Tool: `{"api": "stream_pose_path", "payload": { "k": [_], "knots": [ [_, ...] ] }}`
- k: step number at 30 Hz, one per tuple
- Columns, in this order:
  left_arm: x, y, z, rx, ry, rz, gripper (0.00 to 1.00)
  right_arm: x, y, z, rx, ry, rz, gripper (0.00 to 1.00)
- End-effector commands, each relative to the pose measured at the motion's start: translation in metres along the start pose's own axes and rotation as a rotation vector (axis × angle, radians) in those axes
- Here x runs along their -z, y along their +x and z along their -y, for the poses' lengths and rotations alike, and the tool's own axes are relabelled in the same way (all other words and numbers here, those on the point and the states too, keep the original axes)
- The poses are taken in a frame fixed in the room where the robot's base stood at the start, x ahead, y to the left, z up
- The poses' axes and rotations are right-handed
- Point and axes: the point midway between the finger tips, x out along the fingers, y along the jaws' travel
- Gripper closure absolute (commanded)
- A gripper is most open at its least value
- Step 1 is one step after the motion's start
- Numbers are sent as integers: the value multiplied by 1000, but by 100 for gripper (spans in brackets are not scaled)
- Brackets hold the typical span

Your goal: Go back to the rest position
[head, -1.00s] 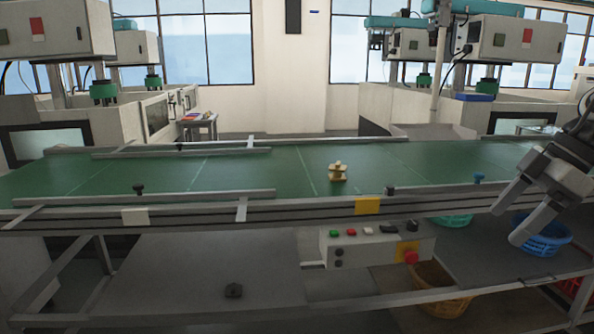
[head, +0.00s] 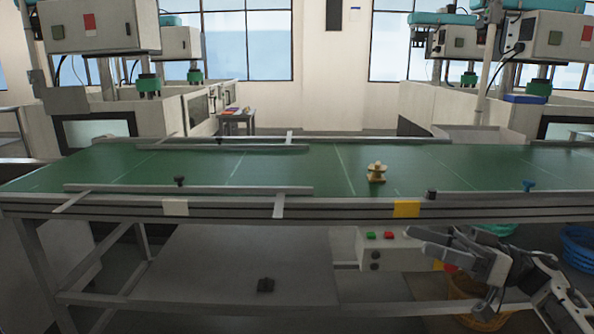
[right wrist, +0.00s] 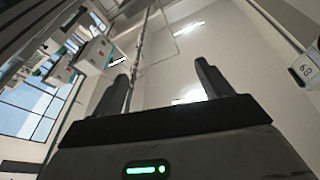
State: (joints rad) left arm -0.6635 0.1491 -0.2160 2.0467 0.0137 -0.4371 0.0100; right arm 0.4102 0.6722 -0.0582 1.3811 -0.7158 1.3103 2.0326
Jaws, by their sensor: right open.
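My right gripper (head: 432,244) is in the lower right of the head view, in front of the conveyor's front edge and below the belt. In the right wrist view its two fingers (right wrist: 160,85) stand apart with nothing between them, and the camera faces up toward the ceiling. My left gripper is not in the head view. A small brass-coloured part (head: 376,173) stands on the green conveyor belt (head: 270,170), right of the middle, away from the gripper.
The control box (head: 375,250) under the belt is partly hidden by my right arm. A blue basket (head: 580,248) and a yellow basket (head: 470,312) stand below the conveyor at the right.

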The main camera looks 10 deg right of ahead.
Motion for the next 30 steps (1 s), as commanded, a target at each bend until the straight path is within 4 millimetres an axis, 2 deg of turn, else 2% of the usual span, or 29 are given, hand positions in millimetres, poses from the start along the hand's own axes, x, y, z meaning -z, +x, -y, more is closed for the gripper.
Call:
{"api": "stream_pose_path", "payload": {
  "k": [1, 3, 9, 11, 20, 24, 27, 30],
  "knots": [
    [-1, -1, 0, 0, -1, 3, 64, 2, 20, 2, 43, 5, -49, 22],
    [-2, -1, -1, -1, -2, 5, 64, 5, 43, 5, 92, 11, -99, 22],
    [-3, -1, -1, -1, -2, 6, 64, 16, 104, 19, 225, 30, -218, 22],
    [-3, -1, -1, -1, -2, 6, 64, 21, 116, 21, 240, 22, -254, 22],
    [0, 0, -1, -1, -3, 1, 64, 70, 93, -45, -200, -289, -512, 22],
    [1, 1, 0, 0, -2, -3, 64, 86, 70, -86, -508, -433, -555, 22],
    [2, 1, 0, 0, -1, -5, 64, 88, 44, -123, -791, -527, -506, 22],
    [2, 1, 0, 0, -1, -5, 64, 78, 17, -156, -1056, -588, -368, 22]
  ]
}}
